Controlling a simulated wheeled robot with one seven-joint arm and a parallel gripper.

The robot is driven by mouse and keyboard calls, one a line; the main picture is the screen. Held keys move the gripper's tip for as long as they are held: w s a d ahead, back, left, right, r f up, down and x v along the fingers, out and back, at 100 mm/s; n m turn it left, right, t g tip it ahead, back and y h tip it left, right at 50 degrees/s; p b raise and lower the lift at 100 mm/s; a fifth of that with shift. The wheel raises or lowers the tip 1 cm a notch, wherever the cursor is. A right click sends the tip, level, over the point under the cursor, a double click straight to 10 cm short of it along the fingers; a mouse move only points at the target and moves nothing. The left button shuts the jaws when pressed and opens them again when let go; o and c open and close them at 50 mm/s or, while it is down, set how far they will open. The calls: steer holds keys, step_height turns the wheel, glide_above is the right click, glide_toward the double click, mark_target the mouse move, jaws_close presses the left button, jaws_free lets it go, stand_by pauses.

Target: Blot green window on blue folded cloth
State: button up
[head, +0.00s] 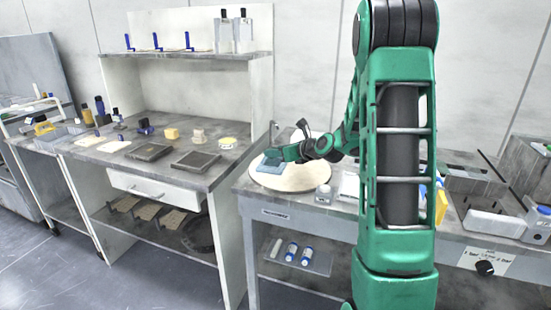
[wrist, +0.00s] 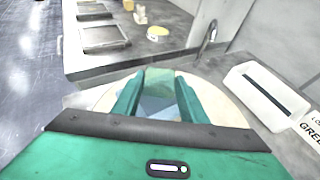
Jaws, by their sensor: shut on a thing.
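My gripper (head: 279,154) reaches down over a pale round platen (head: 298,181) on the right-hand bench. In the wrist view its two green fingers (wrist: 158,90) are shut on a translucent pale green piece, the green window (wrist: 159,76). The blue folded cloth (head: 269,166) lies on the platen below the gripper. In the wrist view the cloth (wrist: 160,108) shows between the fingers, under the window. The window stands over the cloth; I cannot tell whether they touch. The window is too small to make out in the head view.
A white slotted tray (wrist: 262,92) stands right of the platen, beside a label partly reading "GREE". A small jar (head: 323,194) stands at the platen's front right. A faucet (wrist: 208,38) rises behind the platen. The left bench holds dark plates (head: 196,161) and a yellow block (head: 171,133).

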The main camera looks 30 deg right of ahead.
steer(key=shift+r, duration=2.15)
